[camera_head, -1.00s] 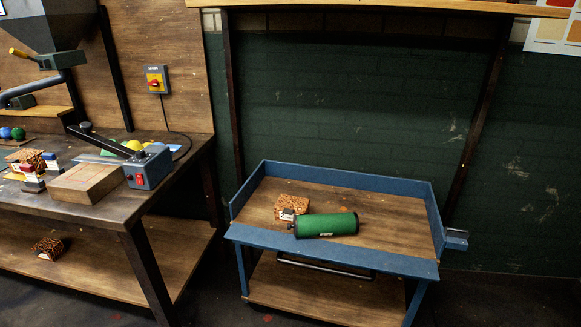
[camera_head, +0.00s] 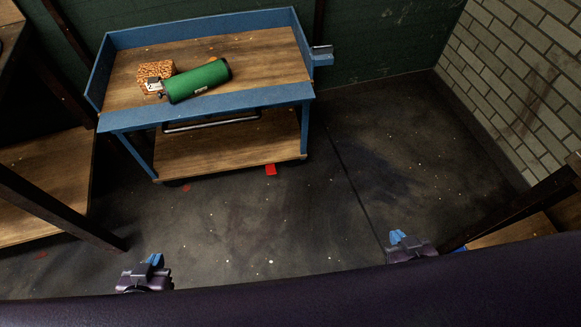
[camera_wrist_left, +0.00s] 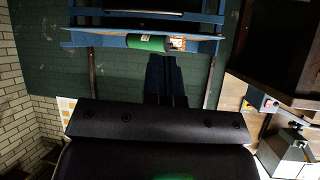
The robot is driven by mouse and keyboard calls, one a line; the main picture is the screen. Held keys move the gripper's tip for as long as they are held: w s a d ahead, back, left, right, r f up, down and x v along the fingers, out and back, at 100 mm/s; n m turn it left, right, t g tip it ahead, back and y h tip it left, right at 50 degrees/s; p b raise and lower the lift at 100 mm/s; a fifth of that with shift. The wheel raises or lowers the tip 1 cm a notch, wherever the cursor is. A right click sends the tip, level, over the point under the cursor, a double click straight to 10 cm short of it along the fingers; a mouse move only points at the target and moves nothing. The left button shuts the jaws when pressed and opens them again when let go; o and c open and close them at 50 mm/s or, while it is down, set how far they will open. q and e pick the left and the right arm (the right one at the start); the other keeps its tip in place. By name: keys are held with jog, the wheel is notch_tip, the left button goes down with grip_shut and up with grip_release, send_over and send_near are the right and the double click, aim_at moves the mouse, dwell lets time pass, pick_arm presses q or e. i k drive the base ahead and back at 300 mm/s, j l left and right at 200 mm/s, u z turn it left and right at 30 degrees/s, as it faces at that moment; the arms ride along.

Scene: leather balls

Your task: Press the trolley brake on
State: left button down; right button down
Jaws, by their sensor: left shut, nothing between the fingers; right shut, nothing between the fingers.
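The blue trolley (camera_head: 125,119) stands ahead, with a wooden top tray and a lower wooden shelf (camera_head: 230,148). A small red piece (camera_head: 270,170) shows at the lower shelf's front edge, near the floor; it looks like a pedal, but whether it is the brake, and its position, I cannot tell. My left gripper (camera_head: 153,261) is shut and empty, low at the left and well short of the trolley. My right gripper (camera_head: 398,238) is shut and empty, low at the right, over bare floor. The trolley also shows in the left wrist view (camera_wrist_left: 90,40), upside down.
A green cylinder (camera_head: 198,81) and a speckled box (camera_head: 155,72) lie on the top tray. A dark bar (camera_head: 210,123) runs under its front edge. A bench (camera_head: 60,185) stands at the left, a brick wall (camera_head: 520,90) at the right. The floor between is clear.

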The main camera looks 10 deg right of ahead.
aim_at(271, 169)
jog(key=i+l+z, duration=0.2)
jog(key=i+z, duration=0.15)
jog(key=i, duration=0.15)
jog(key=i+z, duration=0.35)
jog(key=i+l, duration=0.05)
jog(key=i, duration=0.05)
